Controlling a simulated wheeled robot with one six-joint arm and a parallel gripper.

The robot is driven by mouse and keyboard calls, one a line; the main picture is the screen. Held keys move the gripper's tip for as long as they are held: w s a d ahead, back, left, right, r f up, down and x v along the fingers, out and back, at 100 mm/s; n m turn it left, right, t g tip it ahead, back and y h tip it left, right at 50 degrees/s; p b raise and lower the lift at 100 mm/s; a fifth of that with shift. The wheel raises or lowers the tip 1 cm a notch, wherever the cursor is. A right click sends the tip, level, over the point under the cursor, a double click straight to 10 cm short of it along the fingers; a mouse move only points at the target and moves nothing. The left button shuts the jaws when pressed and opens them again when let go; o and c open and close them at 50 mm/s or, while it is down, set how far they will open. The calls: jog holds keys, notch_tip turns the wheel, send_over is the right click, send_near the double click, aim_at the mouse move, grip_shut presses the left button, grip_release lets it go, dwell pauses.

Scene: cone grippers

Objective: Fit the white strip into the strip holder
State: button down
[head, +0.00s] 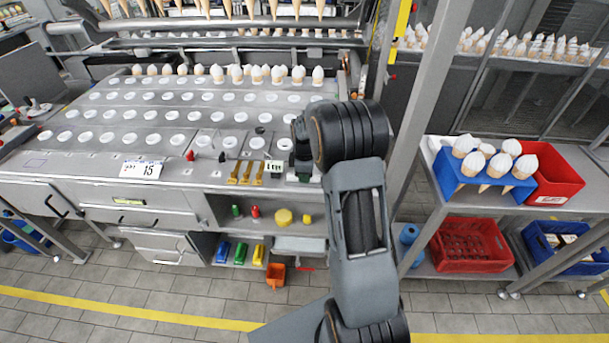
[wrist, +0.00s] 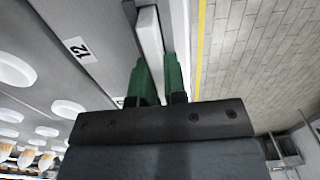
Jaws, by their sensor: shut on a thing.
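My gripper (head: 303,172) is at the front right edge of the grey machine, with its dark green fingers pointing down. The wrist view shows the two green fingers of my gripper (wrist: 160,80) shut on a long white strip (wrist: 149,40). The strip runs between the fingers and out past them, alongside the machine's grey front edge. I cannot pick out the strip holder for certain in either view, nor tell whether the strip touches the machine.
The grey machine top (head: 105,140) has rows of round white holes, with cones at the back. Yellow brackets (head: 246,172) and a label (head: 274,166) lie just left of my gripper. A shelf at right carries a blue cone holder (head: 448,178) and a red bin (head: 553,178).

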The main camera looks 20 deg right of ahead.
jog(key=shift+f, duration=0.1)
jog(key=c, duration=1.1)
grip_release()
notch_tip(320, 180, up, 14)
jog(key=b, duration=0.1)
jog(key=shift+f, duration=0.1)
